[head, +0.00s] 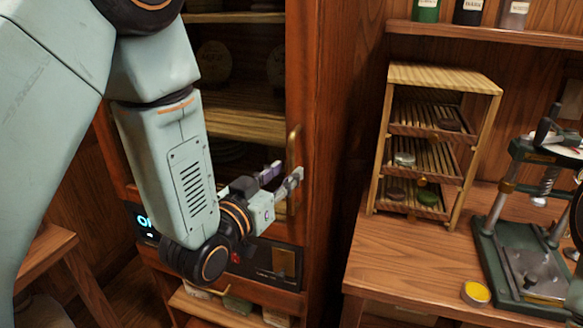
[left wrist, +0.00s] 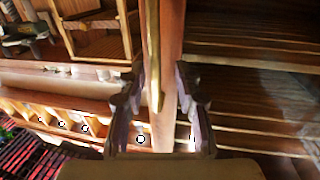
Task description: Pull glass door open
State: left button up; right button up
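The glass door (head: 299,95) belongs to a tall wooden cabinet in the head view; shelves with round cakes show through its pane. I see no clear gap at its edge. A curved brass handle (head: 293,150) stands upright on the door's right stile. My left gripper (head: 281,177) is at the handle's lower part, its fingers apart. In the left wrist view the brass handle (left wrist: 153,55) runs down between the two spread fingers of my left gripper (left wrist: 158,103); I see no firm grip on it. My right gripper is not in view.
A slatted wooden rack (head: 437,140) with several tea cakes stands on the table (head: 405,252) right of the cabinet. A green press (head: 525,245) and a small yellow tin (head: 476,293) stand there too. A shelf with jars (head: 468,12) is above. A panel with a lit display (head: 144,222) sits below the door.

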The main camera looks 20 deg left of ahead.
pick_arm(q)
jog(key=shift+w+d+r, duration=0.1)
jog(key=shift+w+d, duration=0.55)
jog(key=shift+w, duration=0.6)
jog(key=shift+a, duration=0.3)
jog(key=shift+d, duration=0.3)
jog(key=c, duration=0.4)
jog(key=shift+a, duration=0.1)
grip_shut()
